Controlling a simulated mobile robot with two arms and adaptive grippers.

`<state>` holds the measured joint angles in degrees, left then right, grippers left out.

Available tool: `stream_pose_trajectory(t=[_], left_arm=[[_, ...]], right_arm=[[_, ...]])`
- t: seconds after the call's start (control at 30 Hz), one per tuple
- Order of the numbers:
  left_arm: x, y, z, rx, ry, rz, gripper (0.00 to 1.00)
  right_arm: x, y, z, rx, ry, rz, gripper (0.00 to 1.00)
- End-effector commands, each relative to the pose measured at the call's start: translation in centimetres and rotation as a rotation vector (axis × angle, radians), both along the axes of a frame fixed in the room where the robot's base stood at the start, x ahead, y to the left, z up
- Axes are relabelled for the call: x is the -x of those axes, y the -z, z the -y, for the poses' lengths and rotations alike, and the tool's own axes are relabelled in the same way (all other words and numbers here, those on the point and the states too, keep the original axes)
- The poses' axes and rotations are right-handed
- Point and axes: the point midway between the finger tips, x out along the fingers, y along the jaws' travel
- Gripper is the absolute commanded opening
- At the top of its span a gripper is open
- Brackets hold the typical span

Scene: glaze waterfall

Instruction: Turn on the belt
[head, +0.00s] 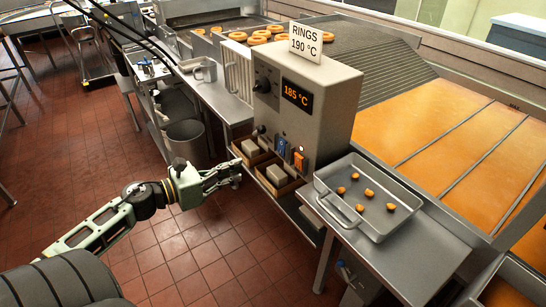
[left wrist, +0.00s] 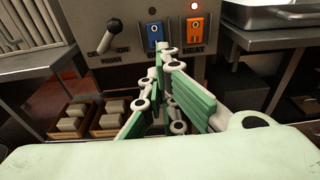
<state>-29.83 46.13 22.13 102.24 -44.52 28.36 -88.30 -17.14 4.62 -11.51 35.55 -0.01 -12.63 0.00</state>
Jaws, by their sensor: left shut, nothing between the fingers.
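The grey control box (head: 300,105) stands at the fryer's near end. A blue rocker switch (head: 281,147) and an orange switch (head: 298,160) are low on its front. In the left wrist view the blue switch (left wrist: 155,38) has a dark lamp above it and its label is partly hidden by my fingers. The orange switch (left wrist: 196,30) is labelled HEAT, under a lit red lamp (left wrist: 194,6). A black-knobbed lever (left wrist: 113,27) sits to the left. My left gripper (head: 237,172) is shut and empty, apart from the box, left of and below the switches.
Wooden boxes (head: 281,188) with pale blocks sit below the panel. A metal tray (head: 365,225) with several small brown pieces stands right of the box. Rings (head: 258,40) lie on the fryer behind. The display (head: 297,96) reads 185 °C. Tiled floor (head: 190,260) is open in front.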

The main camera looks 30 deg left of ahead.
Motion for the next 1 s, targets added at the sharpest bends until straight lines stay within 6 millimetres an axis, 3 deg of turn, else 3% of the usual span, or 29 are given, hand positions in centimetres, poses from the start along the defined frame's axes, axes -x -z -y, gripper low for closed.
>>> stream_pose_trajectory(t=[0.7,1.0], left_arm=[[-9.8,0.9,3.9,0.003,-0.003,0.002,0.0],[-12.2,1.5,5.0,0.002,-0.003,0.0,0.0]], right_arm=[[0.1,-2.8,0.2,0.002,0.001,-0.002,0.9],[0.1,-3.6,0.1,0.001,0.001,-0.002,0.9]])
